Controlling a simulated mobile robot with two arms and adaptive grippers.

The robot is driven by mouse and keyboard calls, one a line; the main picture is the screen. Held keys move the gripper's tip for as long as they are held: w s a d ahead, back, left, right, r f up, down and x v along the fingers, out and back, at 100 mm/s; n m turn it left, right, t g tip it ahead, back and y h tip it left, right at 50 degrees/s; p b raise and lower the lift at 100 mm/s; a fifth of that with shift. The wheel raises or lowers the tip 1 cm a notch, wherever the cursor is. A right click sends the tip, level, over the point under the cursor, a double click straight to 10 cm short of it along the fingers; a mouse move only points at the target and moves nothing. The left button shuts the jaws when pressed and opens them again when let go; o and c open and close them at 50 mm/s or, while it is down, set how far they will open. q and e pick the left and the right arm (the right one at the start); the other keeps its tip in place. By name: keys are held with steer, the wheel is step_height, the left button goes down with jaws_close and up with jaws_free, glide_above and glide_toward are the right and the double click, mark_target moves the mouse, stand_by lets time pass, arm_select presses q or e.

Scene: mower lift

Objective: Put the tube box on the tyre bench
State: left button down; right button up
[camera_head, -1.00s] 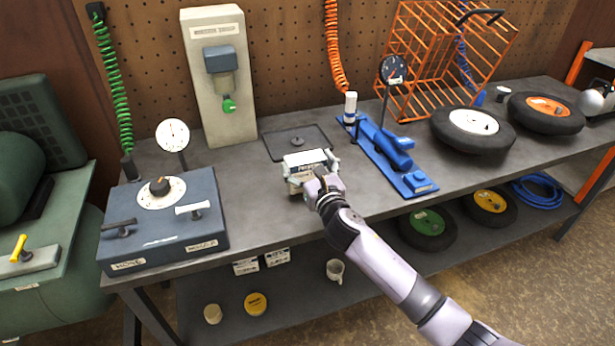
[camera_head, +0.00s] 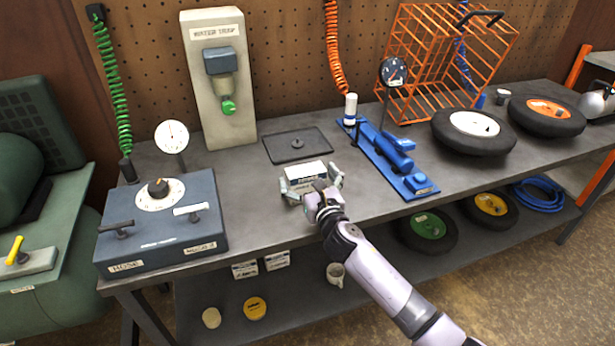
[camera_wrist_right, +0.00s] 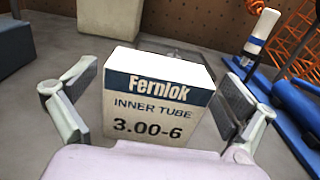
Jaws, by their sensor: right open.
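The tube box (camera_head: 307,177) is a small white, cream and dark blue carton on the bench top. In the right wrist view the box (camera_wrist_right: 157,100) stands upright and reads "Fernlok INNER TUBE 3.00-6". My right gripper (camera_head: 312,184) is open, with one finger on each side of the box. In the right wrist view gaps show between the open gripper (camera_wrist_right: 160,105) and the box sides. The tyre bench (camera_head: 262,192) is a long dark grey workbench with a lower shelf. My left gripper is not in view.
A black tray (camera_head: 297,145) lies behind the box. A blue tool with a gauge (camera_head: 390,155) stands to its right, then tyred wheels (camera_head: 472,132) and an orange cage (camera_head: 445,60). A blue-grey control box (camera_head: 162,222) stands at left. Bare bench surrounds the box.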

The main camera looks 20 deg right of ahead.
steer(key=shift+r, duration=0.25)
steer(key=shift+s+f, duration=0.2)
steer(key=shift+s, duration=0.15)
steer(key=s, duration=1.1)
steer(key=shift+s+d, duration=0.2)
steer(key=shift+r, duration=0.1)
